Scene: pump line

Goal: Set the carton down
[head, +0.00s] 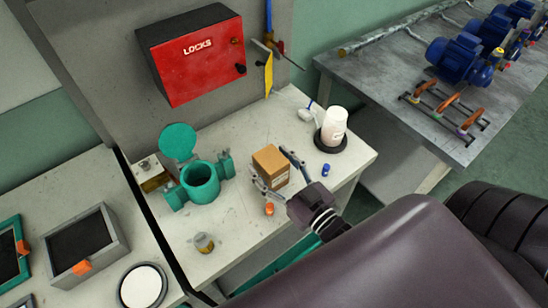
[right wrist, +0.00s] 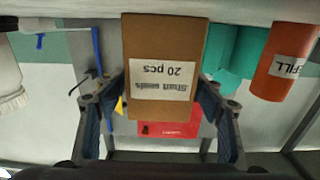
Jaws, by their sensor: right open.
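The brown carton (head: 266,168) stands upright on the pale workbench (head: 232,232), right of the teal pump housing. Its white label, "Shaft seals 20 pcs", reads upside down in the right wrist view, where the carton (right wrist: 164,48) shows between the fingers. My right gripper (head: 274,172) is open, with one finger on each side of the carton. In the right wrist view the right gripper's fingers (right wrist: 160,98) flank the carton's lower picture half; whether they touch it is unclear. My left gripper is not in view.
A teal pump housing (head: 201,183) stands left of the carton, with an orange piece (head: 269,209) and a small jar (head: 204,243) in front. A white bottle (head: 334,124) on a black base and a blue piece (head: 326,170) lie right. A red lock box (head: 193,55) hangs behind.

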